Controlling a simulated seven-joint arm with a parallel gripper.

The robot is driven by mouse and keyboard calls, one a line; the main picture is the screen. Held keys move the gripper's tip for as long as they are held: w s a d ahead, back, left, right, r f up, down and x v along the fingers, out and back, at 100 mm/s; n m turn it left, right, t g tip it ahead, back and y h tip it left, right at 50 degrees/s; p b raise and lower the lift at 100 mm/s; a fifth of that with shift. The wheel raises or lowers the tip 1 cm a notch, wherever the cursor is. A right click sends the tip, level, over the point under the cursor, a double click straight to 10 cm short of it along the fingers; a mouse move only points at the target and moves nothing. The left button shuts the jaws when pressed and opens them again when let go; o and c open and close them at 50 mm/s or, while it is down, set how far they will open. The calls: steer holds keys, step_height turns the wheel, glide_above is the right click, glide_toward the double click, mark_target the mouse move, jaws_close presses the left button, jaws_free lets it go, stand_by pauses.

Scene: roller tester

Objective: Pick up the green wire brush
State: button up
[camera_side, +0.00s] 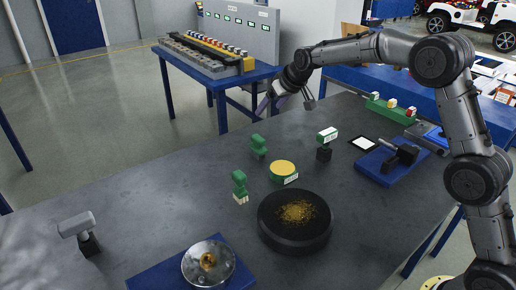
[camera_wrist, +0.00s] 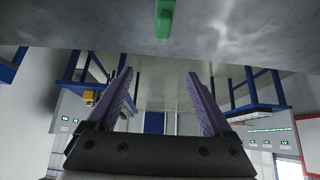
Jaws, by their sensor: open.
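A green block-shaped tool with pale bristle-like ends (camera_side: 240,187) stands on the dark table left of centre in the side view; it looks like the wire brush. A second green piece (camera_side: 258,146) stands farther back, and I cannot tell its kind. My gripper (camera_side: 284,102) is raised near the table's far edge, well apart from both. In the wrist view my gripper (camera_wrist: 160,76) has its two purple fingers spread with nothing between them. A green object (camera_wrist: 165,18) shows at the top of that view, beyond the fingertips; I cannot tell which one it is.
A black round dish (camera_side: 295,240) with yellowish grains lies at front centre. A green-sided round tin (camera_side: 284,172), a white-and-green block on a black stand (camera_side: 326,143), a grey hammer-like tool (camera_side: 78,228) and a metal disc (camera_side: 208,263) surround it. The table's left middle is clear.

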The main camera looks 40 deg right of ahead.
glide_toward(255, 142)
steer(key=shift+g, duration=0.4)
steer(key=w+f, duration=0.1)
steer(key=w+d+f, duration=0.1)
steer(key=w+f, duration=0.1)
steer(key=w+d+f, duration=0.1)
steer(key=shift+w+f, duration=0.2)
steer(key=shift+f, duration=0.05)
steer(key=shift+a+x, duration=0.15)
steer(key=shift+x, duration=1.45)
steer(key=shift+a+x, duration=0.1)
steer(key=shift+x, duration=1.45)
steer(key=shift+w, duration=0.1)
steer(key=shift+c, duration=0.2)
steer(key=shift+r, duration=0.1)
jaws_close()
